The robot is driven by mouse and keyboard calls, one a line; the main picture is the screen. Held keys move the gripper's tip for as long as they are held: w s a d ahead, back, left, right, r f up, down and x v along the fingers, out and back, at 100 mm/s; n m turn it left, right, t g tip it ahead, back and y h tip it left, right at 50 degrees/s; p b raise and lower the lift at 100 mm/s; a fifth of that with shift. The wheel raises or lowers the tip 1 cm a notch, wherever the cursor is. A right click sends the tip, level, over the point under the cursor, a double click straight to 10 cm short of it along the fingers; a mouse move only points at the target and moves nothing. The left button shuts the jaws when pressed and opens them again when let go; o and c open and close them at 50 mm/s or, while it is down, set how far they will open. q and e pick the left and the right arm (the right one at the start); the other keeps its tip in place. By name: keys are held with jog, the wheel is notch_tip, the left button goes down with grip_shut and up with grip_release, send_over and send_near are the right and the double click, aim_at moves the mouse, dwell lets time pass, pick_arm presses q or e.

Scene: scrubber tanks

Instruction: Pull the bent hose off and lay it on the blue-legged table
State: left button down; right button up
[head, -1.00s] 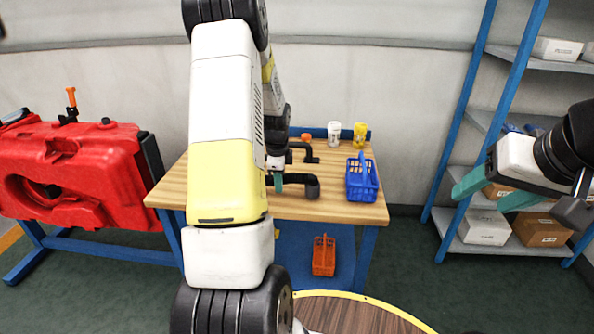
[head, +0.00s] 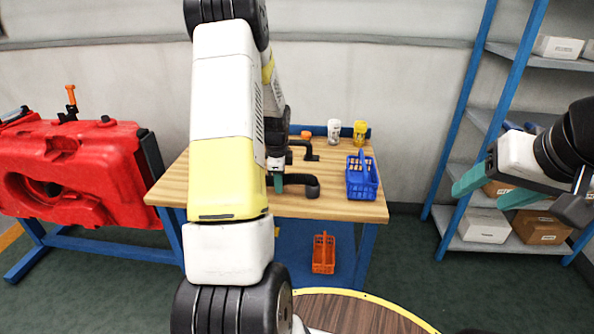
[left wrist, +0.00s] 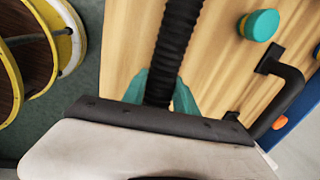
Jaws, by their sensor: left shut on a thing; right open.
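The bent hose (head: 304,181) is black, with a thick downturned end, and shows over the blue-legged table (head: 230,205). In the left wrist view its ribbed black length (left wrist: 177,45) runs between the teal fingers. My left gripper (head: 276,184) is shut on this hose at the tabletop. Its fingers also show in the left wrist view (left wrist: 160,92). My left arm hides part of the table and the hose's other end. I cannot tell whether the hose touches the wood. My right gripper (head: 477,194) is open and empty, in front of the shelf rack.
A blue basket (head: 361,180), a white canister (head: 334,132) and a yellow canister (head: 360,133) stand on the table's right part. A black bent pipe (left wrist: 288,92) is behind the hose. A red tank (head: 80,170) stands left, a shelf rack (head: 485,120) right. An orange basket (head: 323,254) sits below.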

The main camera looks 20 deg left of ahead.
pick_arm(q)
jog(key=shift+r, duration=0.15)
jog(key=shift+c, duration=2)
grip_release()
jog(key=shift+s+d+r, duration=0.1)
jog(key=shift+s+r, duration=0.15)
jog(key=shift+r, duration=0.85)
jog(key=shift+s+r, duration=0.2)
jog(key=shift+r, duration=0.9)
jog(key=shift+r, duration=2.5)
